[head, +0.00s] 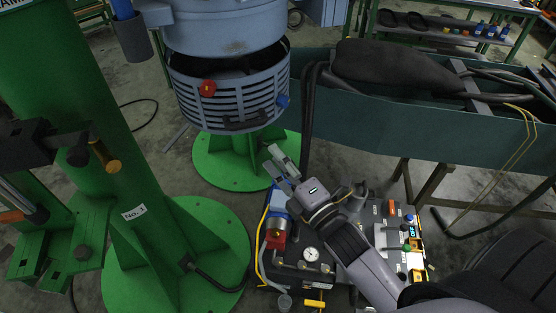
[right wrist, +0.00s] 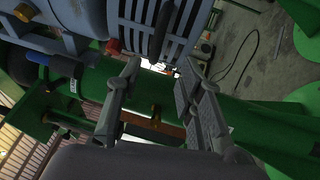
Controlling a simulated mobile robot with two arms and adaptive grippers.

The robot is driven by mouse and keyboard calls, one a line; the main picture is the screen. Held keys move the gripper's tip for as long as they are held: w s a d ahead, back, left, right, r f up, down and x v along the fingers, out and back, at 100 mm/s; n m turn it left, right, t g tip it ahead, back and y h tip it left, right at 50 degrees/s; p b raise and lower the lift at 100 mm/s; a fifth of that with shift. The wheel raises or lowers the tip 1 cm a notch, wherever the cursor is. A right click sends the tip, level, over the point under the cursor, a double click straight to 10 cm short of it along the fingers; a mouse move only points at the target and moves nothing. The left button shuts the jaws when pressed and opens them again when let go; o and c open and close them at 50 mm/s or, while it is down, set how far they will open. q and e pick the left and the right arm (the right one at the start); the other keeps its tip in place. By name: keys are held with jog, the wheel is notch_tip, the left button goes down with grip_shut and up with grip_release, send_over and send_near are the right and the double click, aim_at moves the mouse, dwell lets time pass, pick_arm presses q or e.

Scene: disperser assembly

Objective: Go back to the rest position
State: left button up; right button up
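My right gripper (head: 284,160) reaches up from the lower right in the head view, in front of the green stand under the grey slotted drum (head: 222,95). In the right wrist view its two fingers (right wrist: 160,68) stand apart with nothing held between them. The drum, with a red knob and a blue knob, also shows beyond the fingertips in the right wrist view (right wrist: 165,32). My left gripper is not in view.
A green column (head: 85,110) stands at the left. A dark-green trough (head: 420,115) spans the right. A unit with a gauge (head: 310,254) and a panel with buttons (head: 400,240) lie below my right arm. Bare floor shows left of the drum stand.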

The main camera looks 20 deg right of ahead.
notch_tip(320, 180, down, 22)
jog(key=d+m+g+h, duration=0.2)
jog(key=m+g, duration=0.3)
jog(key=s+f+m+g, duration=0.2)
jog(key=s+f+m, duration=0.15)
jog(key=f, duration=0.55)
jog(key=s+f+m+g, duration=0.2)
jog(key=s+f, duration=0.3)
jog(key=f, duration=0.3)
jog(key=s+f+m+g, duration=0.2)
jog(key=s+f+g, duration=0.1)
jog(key=s+f, duration=0.4)
jog(key=s+d+f+m+g+h, duration=0.1)
jog(key=s+f+m+g, duration=0.2)
jog(key=s+f, duration=0.4)
jog(key=s+d+f+m+g, duration=0.1)
jog(key=s+f+m+g, duration=0.2)
jog(key=s, duration=1.3)
notch_tip(320, 180, down, 4)
jog(key=shift+s+d+r+h, duration=0.1)
jog(key=shift+s+d+h, duration=0.05)
jog(key=shift+s+h, duration=0.2)
